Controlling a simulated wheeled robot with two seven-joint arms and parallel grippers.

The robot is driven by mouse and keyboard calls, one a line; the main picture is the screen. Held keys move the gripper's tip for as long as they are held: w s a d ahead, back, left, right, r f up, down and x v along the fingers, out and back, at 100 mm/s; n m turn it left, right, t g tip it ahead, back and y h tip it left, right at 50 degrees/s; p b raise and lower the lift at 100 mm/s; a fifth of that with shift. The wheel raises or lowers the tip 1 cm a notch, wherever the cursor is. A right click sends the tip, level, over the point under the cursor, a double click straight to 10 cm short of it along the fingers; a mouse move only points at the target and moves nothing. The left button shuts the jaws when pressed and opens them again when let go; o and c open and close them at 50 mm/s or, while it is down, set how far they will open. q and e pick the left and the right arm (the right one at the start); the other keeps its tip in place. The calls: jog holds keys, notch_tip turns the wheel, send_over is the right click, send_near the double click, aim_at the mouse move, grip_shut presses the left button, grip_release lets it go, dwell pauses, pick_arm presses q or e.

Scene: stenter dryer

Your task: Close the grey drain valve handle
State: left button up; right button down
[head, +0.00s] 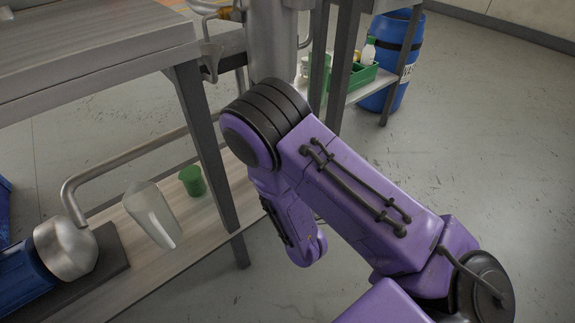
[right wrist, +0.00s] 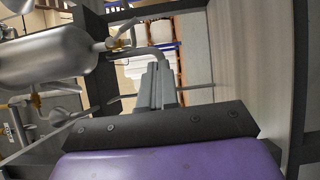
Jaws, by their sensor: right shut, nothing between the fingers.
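My right gripper (right wrist: 158,72) shows in the right wrist view, its grey fingers together and empty, pointing away into the space under a table. In that view a brass valve fitting (right wrist: 122,42) with a light grey lever sits at the end of a steel cylinder (right wrist: 45,58). A second brass fitting (right wrist: 36,101) is lower left. I cannot tell which of these bears the drain valve handle. The fingers appear apart from both fittings. In the head view my right arm covers the middle, and its gripper cannot be made out. My left gripper is not in view.
In the head view a table (head: 95,50) with dark legs stands at left. Its lower shelf (head: 165,265) holds a green cup (head: 192,181), a clear container (head: 152,215) and a blue motor-like unit (head: 25,285). A blue drum (head: 393,60) and green crate (head: 352,84) are behind. Floor at right is clear.

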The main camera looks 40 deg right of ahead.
pick_arm(q)
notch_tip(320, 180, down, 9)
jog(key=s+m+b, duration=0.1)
jog(key=b, duration=0.5)
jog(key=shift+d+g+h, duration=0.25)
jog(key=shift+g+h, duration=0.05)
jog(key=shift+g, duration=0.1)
pick_arm(e)
jog(key=w+d+r+n+t, duration=0.1)
jog(key=w+d+r, duration=0.1)
jog(key=w, duration=0.3)
jog(key=w+d+r+n+t+h, duration=0.1)
jog(key=w+d+r+n, duration=0.1)
jog(key=w+d, duration=0.3)
jog(key=shift+w+h, duration=0.3)
jog(key=shift+w, duration=0.45)
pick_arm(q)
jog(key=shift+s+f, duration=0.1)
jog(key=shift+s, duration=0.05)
pick_arm(e)
jog(key=shift+n, duration=0.3)
